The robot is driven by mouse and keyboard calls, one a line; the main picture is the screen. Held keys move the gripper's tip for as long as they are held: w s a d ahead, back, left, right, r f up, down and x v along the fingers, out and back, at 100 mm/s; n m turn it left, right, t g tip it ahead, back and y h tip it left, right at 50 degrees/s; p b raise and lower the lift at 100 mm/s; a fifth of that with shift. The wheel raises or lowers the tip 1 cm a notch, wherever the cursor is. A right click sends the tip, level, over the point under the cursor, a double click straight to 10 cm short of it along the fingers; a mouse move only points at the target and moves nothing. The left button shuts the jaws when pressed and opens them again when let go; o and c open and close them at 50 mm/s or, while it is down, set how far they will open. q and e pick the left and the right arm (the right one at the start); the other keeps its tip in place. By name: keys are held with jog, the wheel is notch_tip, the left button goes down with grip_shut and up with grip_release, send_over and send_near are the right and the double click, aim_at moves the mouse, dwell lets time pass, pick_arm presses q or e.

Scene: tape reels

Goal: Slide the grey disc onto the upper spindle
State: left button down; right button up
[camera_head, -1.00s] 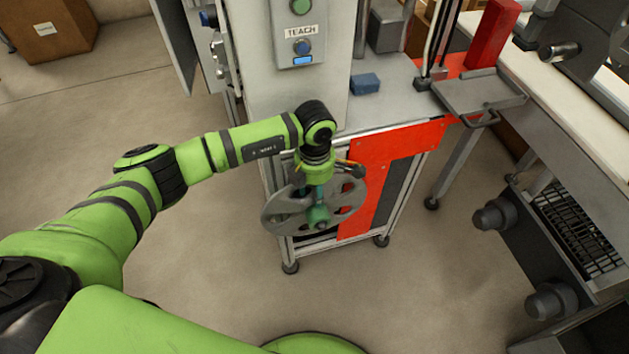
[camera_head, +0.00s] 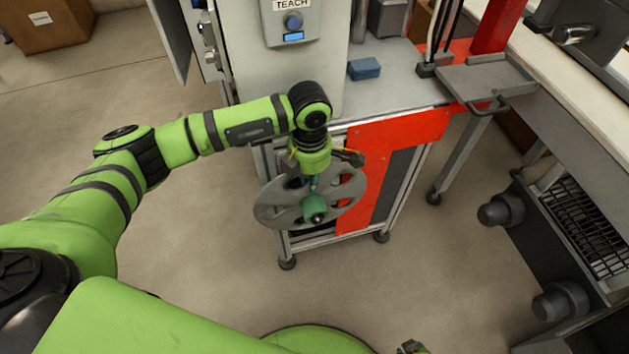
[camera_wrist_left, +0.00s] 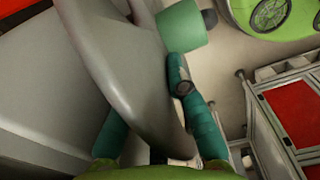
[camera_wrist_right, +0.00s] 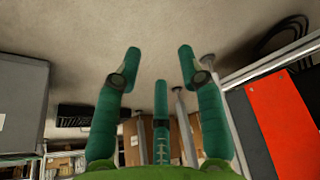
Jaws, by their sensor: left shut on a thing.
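The grey disc (camera_head: 270,206) is a spoked reel with a green hub (camera_head: 314,206). It hangs tilted below my left gripper (camera_head: 314,184), in front of the red-panelled cart. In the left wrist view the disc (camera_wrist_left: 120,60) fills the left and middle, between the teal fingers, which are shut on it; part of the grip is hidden. The upper spindle (camera_head: 497,210) is a dark stub at the right of the head view, well apart from the disc and bare. The lower spindle (camera_head: 558,302) is also bare. My right gripper (camera_wrist_right: 160,65) is open and empty.
The cart (camera_head: 395,135) with a grey top and a blue block (camera_head: 364,69) stands just behind the disc. A grey tray with a handle (camera_head: 485,80) juts out at its right. Open floor (camera_head: 430,260) lies between the disc and the spindles.

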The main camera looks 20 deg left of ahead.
pick_arm(q)
jog(key=shift+s+d+r+p, duration=0.25)
jog(key=shift+s+p, duration=0.15)
jog(key=shift+s, duration=0.15)
jog(key=s+d+p, duration=0.2)
jog(key=s+d, duration=0.2)
jog(key=s, duration=0.3)
jog(key=shift+d+p, duration=0.35)
pick_arm(e)
jog(key=shift+s+d+r+t, duration=0.3)
jog(key=shift+s+d, duration=0.15)
jog(key=shift+d, duration=0.1)
jog(key=shift+f, duration=0.1)
